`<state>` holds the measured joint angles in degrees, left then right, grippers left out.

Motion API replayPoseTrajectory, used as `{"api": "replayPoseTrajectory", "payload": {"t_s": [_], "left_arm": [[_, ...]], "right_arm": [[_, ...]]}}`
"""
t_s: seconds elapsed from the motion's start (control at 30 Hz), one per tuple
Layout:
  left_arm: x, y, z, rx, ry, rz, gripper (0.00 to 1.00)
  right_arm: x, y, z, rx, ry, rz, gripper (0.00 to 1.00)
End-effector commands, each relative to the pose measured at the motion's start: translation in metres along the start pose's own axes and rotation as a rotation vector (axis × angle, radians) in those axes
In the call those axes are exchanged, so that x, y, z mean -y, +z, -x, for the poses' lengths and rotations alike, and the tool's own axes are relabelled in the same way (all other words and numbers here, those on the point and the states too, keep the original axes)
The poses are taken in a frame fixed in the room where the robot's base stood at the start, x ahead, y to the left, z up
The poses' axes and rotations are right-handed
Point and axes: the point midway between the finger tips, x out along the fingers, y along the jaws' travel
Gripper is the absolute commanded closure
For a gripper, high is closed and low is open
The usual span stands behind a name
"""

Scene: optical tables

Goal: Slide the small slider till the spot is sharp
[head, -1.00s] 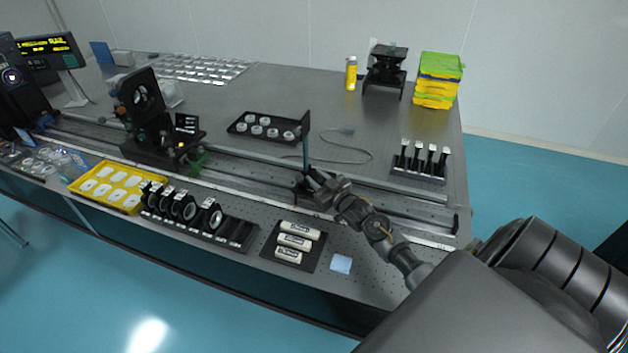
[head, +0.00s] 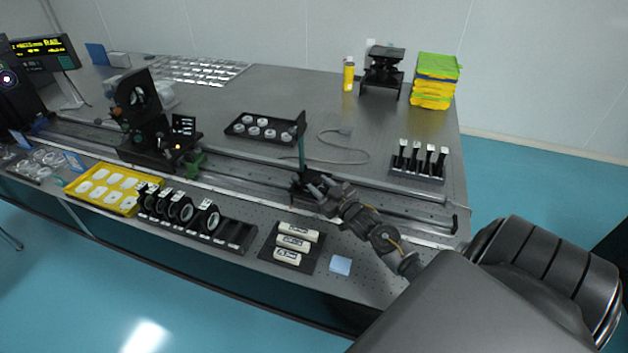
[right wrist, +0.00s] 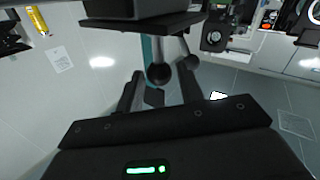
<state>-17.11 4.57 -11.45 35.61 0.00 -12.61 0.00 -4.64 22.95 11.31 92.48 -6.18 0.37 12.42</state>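The small slider (head: 302,181) sits on the long rail and carries an upright thin dark plate (head: 301,145). My right gripper (head: 314,185) is at the slider's front side. In the right wrist view, its two fingers (right wrist: 159,88) stand apart. A dark ball knob (right wrist: 158,73) shows between and just past the fingertips, with visible gaps on both sides. I cannot tell whether a finger touches either knob. I cannot make out a spot on the plate. My left gripper is not in view.
A large black mount (head: 148,135) stands on the rail (head: 400,205) to the left. A lens rack (head: 185,212), a yellow tray (head: 103,188) and a black tray with white cylinders (head: 292,245) lie along the front edge. A display (head: 45,52) stands far left.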

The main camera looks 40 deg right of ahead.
Motion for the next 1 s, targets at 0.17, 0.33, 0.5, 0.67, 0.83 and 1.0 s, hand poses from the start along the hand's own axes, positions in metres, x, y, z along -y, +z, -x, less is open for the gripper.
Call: {"api": "replayPoseTrajectory", "payload": {"t_s": [0.17,0.33,0.5,0.67,0.83,1.0], "left_arm": [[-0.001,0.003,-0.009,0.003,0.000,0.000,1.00],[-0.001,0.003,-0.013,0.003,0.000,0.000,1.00],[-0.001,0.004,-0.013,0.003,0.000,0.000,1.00],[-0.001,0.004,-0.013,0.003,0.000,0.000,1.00],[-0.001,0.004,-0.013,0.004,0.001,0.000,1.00],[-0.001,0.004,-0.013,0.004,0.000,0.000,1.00]], "right_arm": [[0.001,0.003,0.036,0.002,-0.001,0.001,0.63],[0.000,0.002,0.057,0.001,0.000,-0.001,0.63],[-0.001,0.000,0.065,0.000,0.001,-0.001,0.63],[-0.001,0.000,0.065,0.000,0.001,-0.002,0.63],[-0.001,0.000,0.064,0.000,0.001,-0.001,0.63],[-0.001,0.000,0.064,0.000,0.000,-0.001,0.63]]}}
